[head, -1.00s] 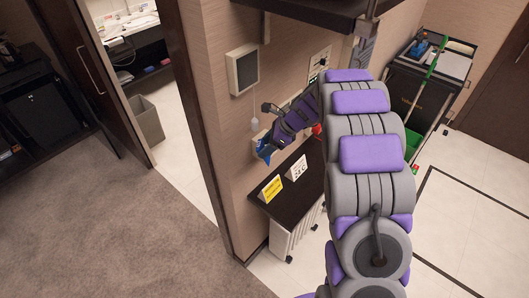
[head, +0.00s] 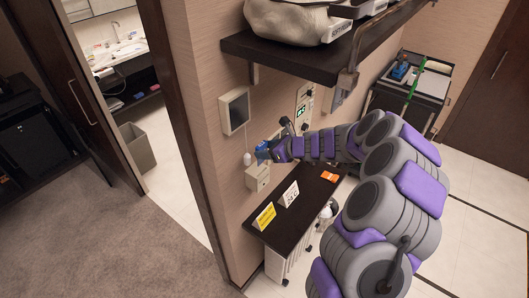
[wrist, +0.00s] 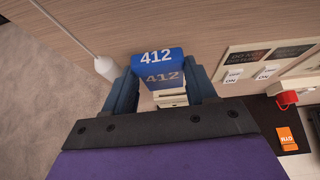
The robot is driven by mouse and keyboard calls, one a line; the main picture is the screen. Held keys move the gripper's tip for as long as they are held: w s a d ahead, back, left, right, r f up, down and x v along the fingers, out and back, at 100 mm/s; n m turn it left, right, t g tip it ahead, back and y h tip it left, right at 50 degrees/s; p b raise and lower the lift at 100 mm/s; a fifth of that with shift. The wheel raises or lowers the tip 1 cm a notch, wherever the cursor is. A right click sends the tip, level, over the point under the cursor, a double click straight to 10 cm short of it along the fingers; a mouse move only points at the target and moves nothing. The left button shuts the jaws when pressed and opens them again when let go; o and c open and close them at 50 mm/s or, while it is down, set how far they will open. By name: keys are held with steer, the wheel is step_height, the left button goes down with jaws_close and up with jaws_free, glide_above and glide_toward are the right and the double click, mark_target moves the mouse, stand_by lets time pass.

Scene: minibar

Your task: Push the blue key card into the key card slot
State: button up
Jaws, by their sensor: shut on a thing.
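The blue key card (wrist: 156,59), marked 412, sits between the two blue fingers of my gripper (wrist: 163,72) in the wrist view. In the head view my gripper (head: 268,152) is at the wall, with blue showing at its tip. The cream key card slot box (head: 257,177) is on the wall just below the gripper. In the wrist view part of the cream box (wrist: 171,97) shows between the fingers, beyond the card's lower edge. The slot opening is not clear, and I cannot tell whether the card touches it.
A dark shelf (head: 285,52) juts out above my arm. A dark counter (head: 303,212) below holds a yellow sign (head: 264,216), a white sign (head: 290,194) and an orange card (head: 329,176). A hanging cord with a white pull (wrist: 106,68) is close beside the gripper.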

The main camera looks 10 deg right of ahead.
steer(key=shift+w+r, duration=0.3)
steer(key=shift+w, duration=0.1)
steer(key=shift+d+p, duration=0.15)
steer(key=shift+p, duration=0.35)
step_height(320, 180, down, 6)
steer(key=b, duration=0.3)
steer(key=shift+r+b, duration=0.1)
steer(key=shift+b, duration=0.2)
steer(key=shift+p, duration=0.55)
stand_by(1.5)
steer(key=shift+s+f+b, duration=0.1)
steer(key=shift+f+b, duration=1.65)
steer(key=shift+f, duration=1.3)
